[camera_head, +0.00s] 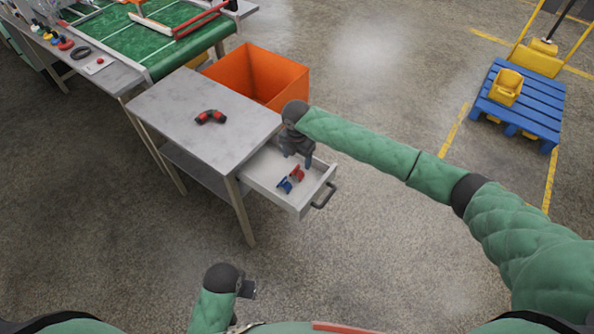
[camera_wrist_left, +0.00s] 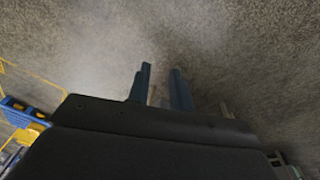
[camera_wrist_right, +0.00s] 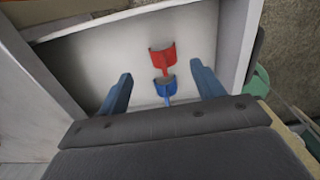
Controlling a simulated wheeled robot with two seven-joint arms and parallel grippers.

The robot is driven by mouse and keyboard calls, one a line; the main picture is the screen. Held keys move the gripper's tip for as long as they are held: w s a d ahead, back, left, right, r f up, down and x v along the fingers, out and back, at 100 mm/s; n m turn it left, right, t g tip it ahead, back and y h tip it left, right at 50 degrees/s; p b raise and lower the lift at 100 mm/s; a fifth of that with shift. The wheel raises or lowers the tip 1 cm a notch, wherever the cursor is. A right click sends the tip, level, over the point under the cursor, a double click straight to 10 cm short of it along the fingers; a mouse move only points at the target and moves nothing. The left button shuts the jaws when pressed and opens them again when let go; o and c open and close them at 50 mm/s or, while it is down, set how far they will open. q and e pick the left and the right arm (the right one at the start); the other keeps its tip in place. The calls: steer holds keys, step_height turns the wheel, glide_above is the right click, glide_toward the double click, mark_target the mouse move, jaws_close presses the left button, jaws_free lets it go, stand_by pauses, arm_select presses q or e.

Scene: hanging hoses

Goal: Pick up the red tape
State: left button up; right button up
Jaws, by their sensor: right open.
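The red tape (camera_head: 296,174) lies in the open drawer (camera_head: 268,183) of the grey table, beside a blue piece (camera_head: 284,185) of similar shape. In the right wrist view, the red tape (camera_wrist_right: 162,58) lies just beyond the blue piece (camera_wrist_right: 165,88), both on the white drawer floor. My right gripper (camera_head: 297,158) is over the drawer, pointing down, open and empty. Its fingers stand to either side of the two pieces in the right wrist view; its exact height above them is unclear. My left gripper (camera_wrist_left: 161,76) is low near the front, fingers apart, empty, above bare floor.
A red and black object (camera_head: 210,117) lies on the grey tabletop (camera_head: 175,105). An orange bin (camera_head: 262,75) stands behind the table. The drawer's walls and dark handle (camera_head: 324,196) surround the working spot. A blue pallet (camera_head: 535,115) is far right. Floor in front is clear.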

mark_target(297, 167)
steer(key=f+p, duration=0.1)
steer(key=f, duration=0.1)
steer(key=f+p, duration=0.1)
steer(key=f, duration=0.1)
steer(key=shift+s, duration=0.4)
steer(key=shift+f, duration=0.55)
arm_select(q)
step_height(297, 167, down, 9)
steer(key=shift+s+a+r, duration=0.2)
arm_select(e)
steer(key=shift+c, duration=0.2)
steer(key=c, duration=1)
